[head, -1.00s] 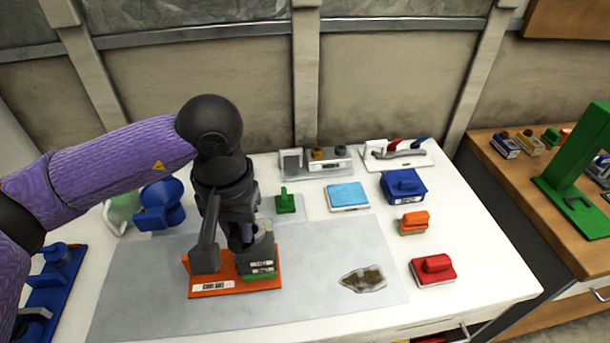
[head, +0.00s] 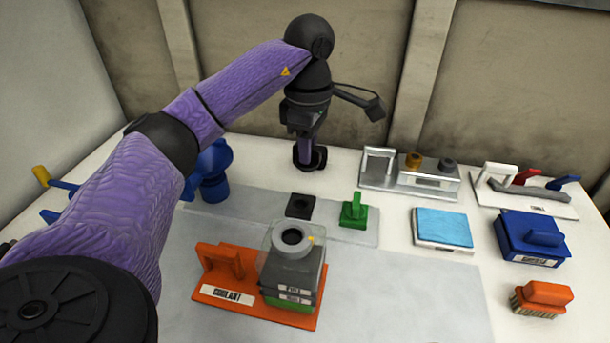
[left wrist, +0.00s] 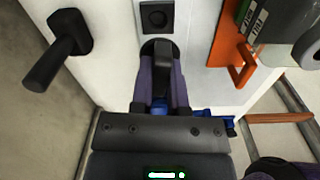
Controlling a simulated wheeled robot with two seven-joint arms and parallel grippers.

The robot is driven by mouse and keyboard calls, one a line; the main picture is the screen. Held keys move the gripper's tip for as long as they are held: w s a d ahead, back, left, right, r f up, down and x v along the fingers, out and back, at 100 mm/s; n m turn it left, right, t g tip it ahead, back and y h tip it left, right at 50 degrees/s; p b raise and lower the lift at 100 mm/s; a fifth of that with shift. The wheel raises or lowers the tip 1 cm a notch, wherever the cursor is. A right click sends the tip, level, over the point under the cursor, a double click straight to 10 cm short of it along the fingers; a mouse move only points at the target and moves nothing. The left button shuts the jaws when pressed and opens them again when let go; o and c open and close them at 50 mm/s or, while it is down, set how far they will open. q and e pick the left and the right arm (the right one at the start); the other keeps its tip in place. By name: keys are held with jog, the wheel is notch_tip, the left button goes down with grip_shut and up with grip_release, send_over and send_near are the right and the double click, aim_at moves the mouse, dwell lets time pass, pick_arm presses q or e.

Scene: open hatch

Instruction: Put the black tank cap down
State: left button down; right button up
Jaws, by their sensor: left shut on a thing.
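The black tank cap (head: 310,160) is between the fingers of my left gripper (head: 310,148), at the far side of the white table. In the left wrist view the purple fingers (left wrist: 162,95) are shut on the cap's black grip (left wrist: 160,62). I cannot tell whether the cap touches the table. A flat black square with a round hollow (head: 300,206) lies nearer, on a grey strip; it also shows in the left wrist view (left wrist: 157,15). The grey tank (head: 290,270) stands on an orange tray (head: 215,287), its round neck uncovered. My right gripper is not in view.
A green block with a handle (head: 353,213) is right of the black square. A metal holder (head: 380,175) and a light blue pad (head: 443,228) are further right. Blue parts (head: 212,175) stand left. A black handled thing (left wrist: 70,40) shows in the left wrist view.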

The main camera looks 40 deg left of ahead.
pick_arm(q)
jog(key=shift+s+a+f+n+b, duration=0.15)
jog(key=shift+a+f+n+b, duration=0.6)
jog(key=shift+f+n, duration=0.2)
notch_tip(320, 180, down, 8)
jog(key=b, duration=0.3)
jog(key=shift+r, duration=0.1)
jog(key=shift+f, duration=0.45)
jog(key=c, duration=0.7)
grip_release()
jog(key=shift+c, duration=0.2)
jog(key=shift+o, duration=0.6)
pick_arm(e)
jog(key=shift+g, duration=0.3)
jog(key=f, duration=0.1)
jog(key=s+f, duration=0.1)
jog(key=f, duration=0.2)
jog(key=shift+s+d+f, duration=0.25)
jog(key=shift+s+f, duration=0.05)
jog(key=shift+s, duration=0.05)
